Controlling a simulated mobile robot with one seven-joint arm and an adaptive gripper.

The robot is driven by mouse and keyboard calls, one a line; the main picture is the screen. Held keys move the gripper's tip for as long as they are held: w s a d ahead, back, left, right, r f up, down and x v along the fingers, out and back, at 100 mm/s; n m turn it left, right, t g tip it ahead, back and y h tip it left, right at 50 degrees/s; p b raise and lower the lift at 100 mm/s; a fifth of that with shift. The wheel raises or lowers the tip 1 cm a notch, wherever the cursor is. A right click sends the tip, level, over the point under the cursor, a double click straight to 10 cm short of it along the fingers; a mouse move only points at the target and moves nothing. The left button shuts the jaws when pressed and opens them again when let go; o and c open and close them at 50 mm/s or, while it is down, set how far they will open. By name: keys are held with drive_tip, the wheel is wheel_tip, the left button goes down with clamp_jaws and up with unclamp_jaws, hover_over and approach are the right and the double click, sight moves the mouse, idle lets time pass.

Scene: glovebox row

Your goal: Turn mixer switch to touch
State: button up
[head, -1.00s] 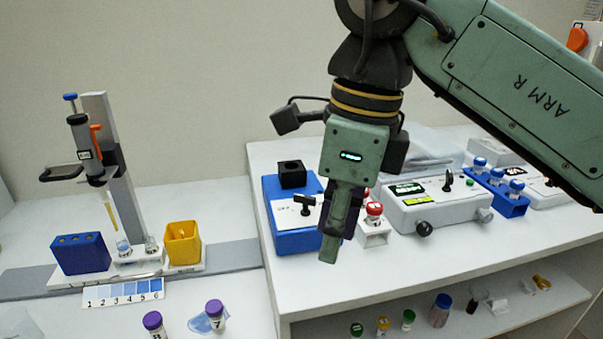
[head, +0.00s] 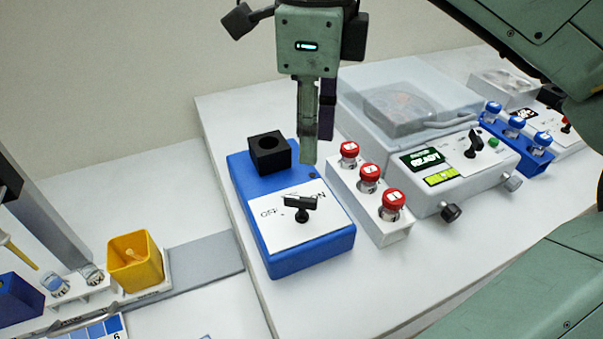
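The blue mixer (head: 322,255) stands on the white bench with a black cup holder (head: 269,152) at its back. Its white top plate carries a black switch knob (head: 301,206), its bar lying roughly left to right. The plate's lettering is only partly readable. My gripper (head: 312,155) points down above and behind the knob, apart from it as far as the view shows. Its fingers are seen nearly edge-on and overlap, so the gap between them cannot be judged. Nothing shows held in it.
A white rack of red-capped vials (head: 368,182) stands right of the mixer. Beyond it are a centrifuge-like machine (head: 470,178) reading READY and a blue rack (head: 520,148) of blue-capped vials. A yellow cup (head: 136,262) stands on the lower left bench.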

sight(311, 199)
wheel_tip(311, 199, down, 10)
drive_tip(key=shift+s+f+p, duration=0.1)
drive_tip(key=shift+p, duration=0.5)
drive_tip(key=shift+c, duration=0.2)
clamp_jaws()
